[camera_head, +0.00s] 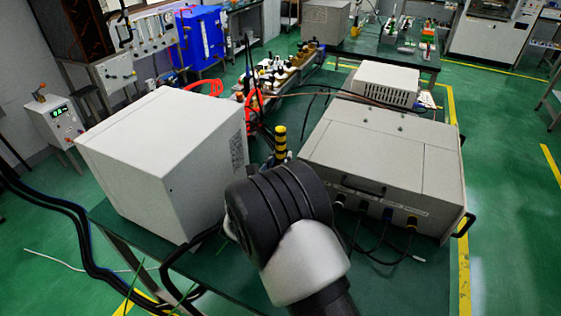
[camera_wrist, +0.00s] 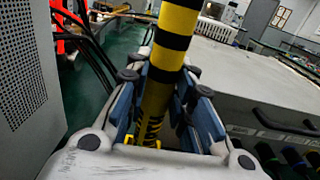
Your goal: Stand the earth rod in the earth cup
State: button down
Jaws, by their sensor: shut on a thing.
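The earth rod (camera_head: 281,141) is yellow with black bands, and its upper part stands up roughly upright just beyond my dark wrist in the head view. In the wrist view the rod (camera_wrist: 176,38) runs from the top edge down between the blue finger pads. My gripper (camera_wrist: 168,88) is shut on the rod, with one pad on each side of it. In the head view my own arm hides most of the gripper and the rod's lower part. I cannot make out the earth cup in either view.
A large pale cabinet (camera_head: 158,150) stands left of my wrist, and a wide grey unit (camera_head: 385,160) stands close on the right. Dark cables (camera_head: 385,243) hang from its front. A narrow gap between them holds my gripper. Small parts and red cables (camera_head: 204,88) lie farther back.

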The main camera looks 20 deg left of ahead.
jog(key=shift+f, duration=0.45)
dwell(0.3)
jog(key=c, duration=1.3)
grip_release()
jog(key=s, duration=1.2)
jog(key=shift+a, duration=0.2)
